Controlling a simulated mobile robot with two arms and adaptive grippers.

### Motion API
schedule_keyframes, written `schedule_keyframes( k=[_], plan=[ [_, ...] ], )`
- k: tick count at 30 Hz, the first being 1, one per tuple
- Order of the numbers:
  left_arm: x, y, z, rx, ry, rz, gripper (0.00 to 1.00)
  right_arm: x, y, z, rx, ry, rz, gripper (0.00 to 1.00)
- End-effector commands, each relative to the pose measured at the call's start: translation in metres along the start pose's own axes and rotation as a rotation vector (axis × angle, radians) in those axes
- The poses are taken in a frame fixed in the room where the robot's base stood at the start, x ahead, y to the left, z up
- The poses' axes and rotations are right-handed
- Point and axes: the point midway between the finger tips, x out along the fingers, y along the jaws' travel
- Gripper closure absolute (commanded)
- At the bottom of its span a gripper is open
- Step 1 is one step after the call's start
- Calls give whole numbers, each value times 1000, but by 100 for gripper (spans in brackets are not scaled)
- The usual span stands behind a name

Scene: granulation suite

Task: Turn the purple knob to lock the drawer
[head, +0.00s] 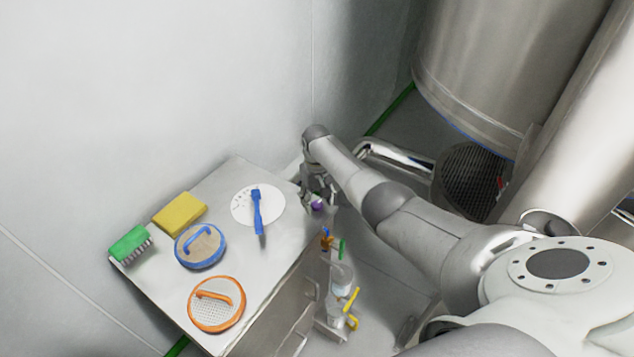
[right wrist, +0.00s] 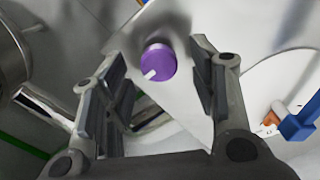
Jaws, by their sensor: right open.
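The purple knob (head: 317,204) is at the far right corner of the steel cabinet (head: 262,262), partly hidden by my right gripper in the head view. In the right wrist view the purple knob (right wrist: 158,63) is round with a white pointer mark that points to the lower left. My right gripper (head: 313,197) is open at the knob. In the right wrist view the fingers of the right gripper (right wrist: 163,85) stand to either side of the knob with gaps, and I see no contact. The drawer's state is not clear. My left gripper is not in view.
On the cabinet top are a green brush (head: 130,243), a yellow sponge (head: 180,212), a blue-rimmed disc (head: 200,246), an orange-rimmed sieve (head: 216,304) and a blue tool (head: 257,210) on a white disc. Bottles (head: 340,279) stand beside the cabinet. Large steel vessels (head: 490,60) are behind.

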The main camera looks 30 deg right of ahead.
Motion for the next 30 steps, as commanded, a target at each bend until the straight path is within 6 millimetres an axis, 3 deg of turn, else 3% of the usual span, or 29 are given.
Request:
schedule_keyframes(
  k=[18, 30],
  plan=[
    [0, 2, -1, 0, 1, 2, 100, -101, 1, -1, 0, 4, 1, 47],
    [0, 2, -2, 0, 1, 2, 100, -111, 1, 0, 1, 2, 1, 47]
  ],
)
